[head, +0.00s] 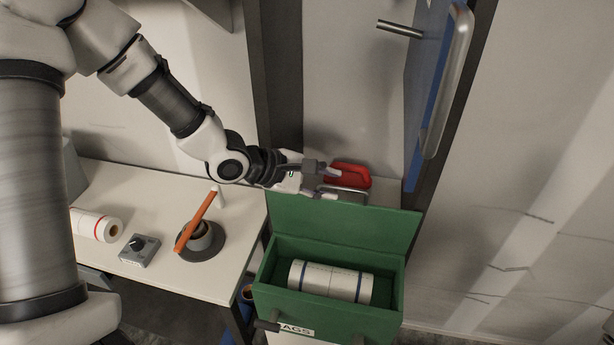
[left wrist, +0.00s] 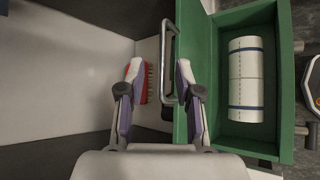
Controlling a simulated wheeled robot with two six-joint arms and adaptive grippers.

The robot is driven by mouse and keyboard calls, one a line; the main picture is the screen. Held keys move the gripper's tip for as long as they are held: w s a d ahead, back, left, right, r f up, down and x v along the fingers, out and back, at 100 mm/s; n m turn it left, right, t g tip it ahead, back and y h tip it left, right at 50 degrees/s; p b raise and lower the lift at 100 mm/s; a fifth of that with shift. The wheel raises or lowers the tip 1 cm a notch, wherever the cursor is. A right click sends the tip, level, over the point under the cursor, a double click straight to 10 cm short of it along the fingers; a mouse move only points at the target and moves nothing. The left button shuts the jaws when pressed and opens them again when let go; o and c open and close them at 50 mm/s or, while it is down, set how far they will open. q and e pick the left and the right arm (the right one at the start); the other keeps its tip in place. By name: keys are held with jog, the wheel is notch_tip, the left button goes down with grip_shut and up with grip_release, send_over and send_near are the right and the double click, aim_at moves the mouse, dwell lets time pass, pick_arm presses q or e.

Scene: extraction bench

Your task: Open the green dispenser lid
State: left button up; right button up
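The green dispenser (head: 326,314) stands at the lower middle of the head view, its box mouth uncovered. Its green lid (head: 345,224) stands raised at the back edge, with a grey metal bar handle (head: 347,190) beyond it. A white roll with blue bands (head: 330,281) lies inside; it also shows in the left wrist view (left wrist: 244,80). My left gripper (head: 331,183) is just behind the lid. In the left wrist view its fingers (left wrist: 157,70) are spread, with the bar handle (left wrist: 166,62) between them, nearer the right finger. I cannot tell whether they touch. My right gripper is not in view.
A red-handled brush (head: 349,175) lies behind the lid, close to the left fingers. A blue door with a metal handle (head: 447,80) stands at the right. The white bench (head: 165,281) at left holds a roll, a knob box and a cup with an orange stick.

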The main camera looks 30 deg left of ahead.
pick_arm(q)
jog(key=v, duration=0.6)
jog(key=shift+s+a+r, duration=0.15)
jog(key=shift+s+a, duration=0.1)
jog(key=shift+s, duration=0.05)
